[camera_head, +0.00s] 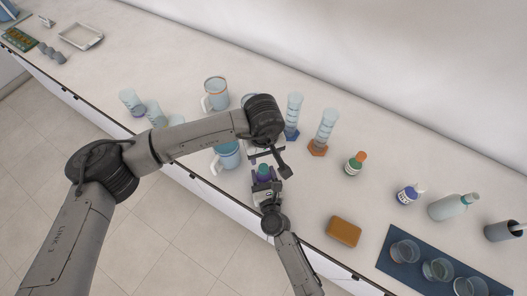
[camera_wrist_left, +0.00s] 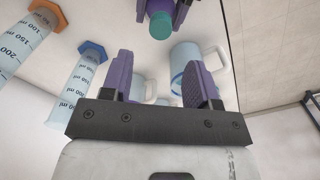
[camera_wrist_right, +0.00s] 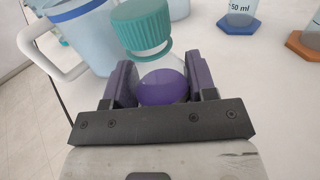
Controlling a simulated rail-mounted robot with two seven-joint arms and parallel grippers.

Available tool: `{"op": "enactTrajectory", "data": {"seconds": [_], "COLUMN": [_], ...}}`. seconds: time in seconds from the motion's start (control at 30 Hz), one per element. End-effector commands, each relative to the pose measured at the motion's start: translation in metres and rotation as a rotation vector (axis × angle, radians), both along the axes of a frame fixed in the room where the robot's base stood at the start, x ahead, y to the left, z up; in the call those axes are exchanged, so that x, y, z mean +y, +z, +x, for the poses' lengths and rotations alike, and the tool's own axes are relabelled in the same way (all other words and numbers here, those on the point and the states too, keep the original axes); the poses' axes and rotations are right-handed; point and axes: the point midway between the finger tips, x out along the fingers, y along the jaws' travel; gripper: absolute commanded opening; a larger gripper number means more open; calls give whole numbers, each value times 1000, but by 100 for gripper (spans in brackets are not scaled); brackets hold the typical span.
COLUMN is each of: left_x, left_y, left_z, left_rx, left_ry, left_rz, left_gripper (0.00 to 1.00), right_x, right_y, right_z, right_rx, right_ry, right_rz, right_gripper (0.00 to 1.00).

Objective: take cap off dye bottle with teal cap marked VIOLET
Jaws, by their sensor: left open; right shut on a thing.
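The dye bottle (camera_wrist_right: 163,86) has a ribbed teal cap (camera_wrist_right: 141,27) and a purple body. My right gripper (camera_wrist_right: 162,84) is shut on its body, one purple finger on each side. In the head view the teal cap (camera_head: 263,170) shows at the right gripper (camera_head: 264,184). In the left wrist view the teal cap (camera_wrist_left: 161,26) shows at the top edge, with purple fingers around the bottle. My left gripper (camera_wrist_left: 161,75) is open and empty, apart from the cap. The word on the bottle is not readable.
Blue jugs (camera_head: 228,154) and (camera_head: 215,92) stand close by the bottle. Graduated cylinders stand on blue (camera_head: 292,134) and orange (camera_head: 317,148) bases. An orange-capped bottle (camera_head: 355,164), a sponge (camera_head: 344,231) and a dark mat (camera_head: 390,243) with glass beakers lie to the right.

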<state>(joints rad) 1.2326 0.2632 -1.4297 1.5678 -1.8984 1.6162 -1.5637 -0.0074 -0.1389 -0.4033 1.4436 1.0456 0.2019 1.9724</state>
Motion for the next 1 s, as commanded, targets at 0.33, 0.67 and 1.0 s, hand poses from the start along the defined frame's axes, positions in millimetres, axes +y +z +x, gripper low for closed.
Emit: {"op": "enactTrajectory", "data": {"seconds": [0.33,0.67,1.0], "left_x": [1,1,1], "left_y": [-24,-65,-80], "left_z": [0,0,0], "left_rx": [4,3,1], "left_ry": [-75,-73,-75], "left_rz": [1,0,0], "left_gripper": [55,55,55], "right_x": [0,0,0], "right_y": [0,0,0], "right_z": [0,0,0], "right_rx": [0,0,0], "right_ry": [0,0,0], "right_rz": [0,0,0], "right_gripper": [0,0,0]}}
